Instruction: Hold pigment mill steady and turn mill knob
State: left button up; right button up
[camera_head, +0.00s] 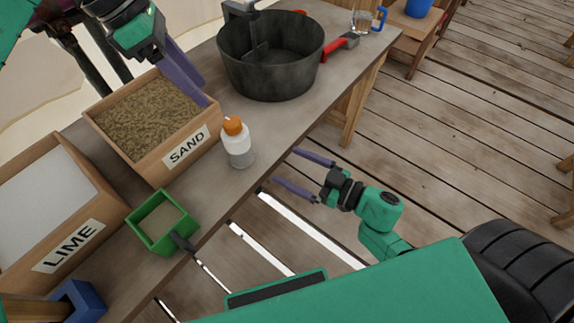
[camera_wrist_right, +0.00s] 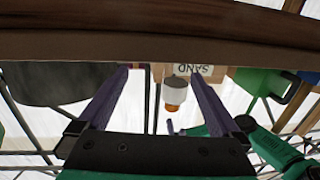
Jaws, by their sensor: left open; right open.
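The pigment mill appears to be the small white and grey bottle-like thing (camera_head: 237,147), upright on the table near its edge. Its orange top, apparently the mill knob (camera_head: 232,125), points up. In the right wrist view, which looks upside down, the mill (camera_wrist_right: 175,92) shows between my fingers but farther off, with the knob (camera_wrist_right: 174,108) below it. My left gripper (camera_head: 203,94) is open and empty over the sand box's right side, behind the mill. My right gripper (camera_head: 287,166) is open and empty beyond the table's edge, right of the mill, fingers pointing toward the table.
The sand box (camera_head: 152,166) stands just left of the mill, with the lime box (camera_head: 95,208) farther left.

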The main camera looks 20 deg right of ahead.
aim_at(229, 145)
notch_tip(229, 145, up, 4)
jog(key=s+a+n+y, duration=0.1)
jog(key=s+a+y, duration=0.1)
jog(key=shift+g, duration=0.4)
jog(key=x, duration=1)
jog(key=f+x, duration=0.1)
jog(key=x, duration=0.4)
jog(key=shift+w+d, duration=0.1)
